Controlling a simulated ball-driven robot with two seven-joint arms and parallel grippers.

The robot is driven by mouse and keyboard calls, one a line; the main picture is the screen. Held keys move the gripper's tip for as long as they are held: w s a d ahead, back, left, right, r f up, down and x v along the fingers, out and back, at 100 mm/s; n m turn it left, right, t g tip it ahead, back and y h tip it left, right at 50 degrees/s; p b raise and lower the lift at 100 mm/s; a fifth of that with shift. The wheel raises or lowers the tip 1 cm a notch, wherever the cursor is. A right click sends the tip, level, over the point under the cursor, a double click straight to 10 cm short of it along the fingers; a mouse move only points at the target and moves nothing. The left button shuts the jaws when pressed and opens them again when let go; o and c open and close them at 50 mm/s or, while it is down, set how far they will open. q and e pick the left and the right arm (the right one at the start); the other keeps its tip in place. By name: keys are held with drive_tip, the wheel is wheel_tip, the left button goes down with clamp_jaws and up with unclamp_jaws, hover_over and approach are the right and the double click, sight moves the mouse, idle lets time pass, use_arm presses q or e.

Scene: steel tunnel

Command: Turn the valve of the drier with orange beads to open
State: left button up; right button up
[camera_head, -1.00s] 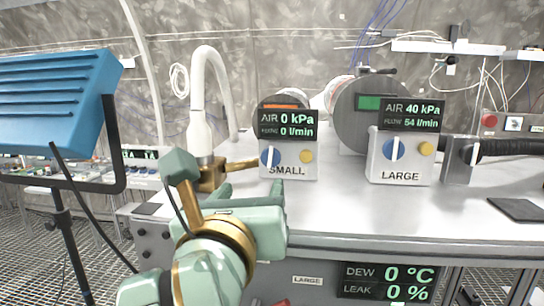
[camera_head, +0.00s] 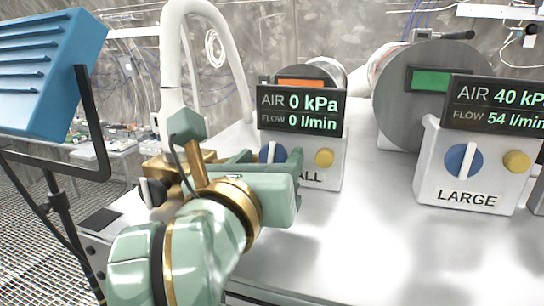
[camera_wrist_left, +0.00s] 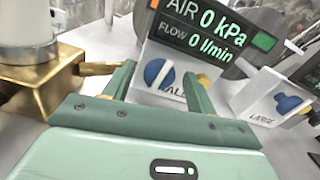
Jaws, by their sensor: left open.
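The small drier, whose label is partly hidden, has an orange window (camera_head: 300,84) and a display (camera_head: 300,107) reading AIR 0 kPa, FLOW 0 l/min. Its blue valve knob (camera_head: 266,153) with a white bar is partly hidden behind my left gripper (camera_head: 271,158) in the head view. The knob (camera_wrist_left: 158,73) shows clearly in the left wrist view, its white bar slightly tilted. There my left gripper (camera_wrist_left: 159,82) is open and empty, with the knob beyond and between its fingertips. I cannot tell any contact. My right gripper is out of view.
The LARGE drier has a green window (camera_head: 430,81), a blue knob (camera_head: 463,161) and a yellow knob (camera_head: 516,162). A yellow knob (camera_head: 324,158) sits right of the small drier's valve. A brass block with a white hose (camera_head: 175,90) stands left. A blue lamp (camera_head: 45,70) is far left.

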use_arm(q)
drive_tip(key=shift+s+a, duration=0.1)
drive_tip(key=shift+s, duration=0.05)
drive_tip(key=shift+s+r, duration=0.1)
drive_tip(key=c, duration=1)
drive_tip(key=shift+n+b, duration=0.45)
drive_tip(key=shift+n, duration=0.35)
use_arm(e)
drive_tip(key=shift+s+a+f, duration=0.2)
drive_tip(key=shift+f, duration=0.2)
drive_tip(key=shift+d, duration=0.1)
use_arm(q)
drive_tip(key=o, duration=0.8)
drive_tip(key=shift+o, duration=1)
drive_tip(key=shift+w, duration=0.2)
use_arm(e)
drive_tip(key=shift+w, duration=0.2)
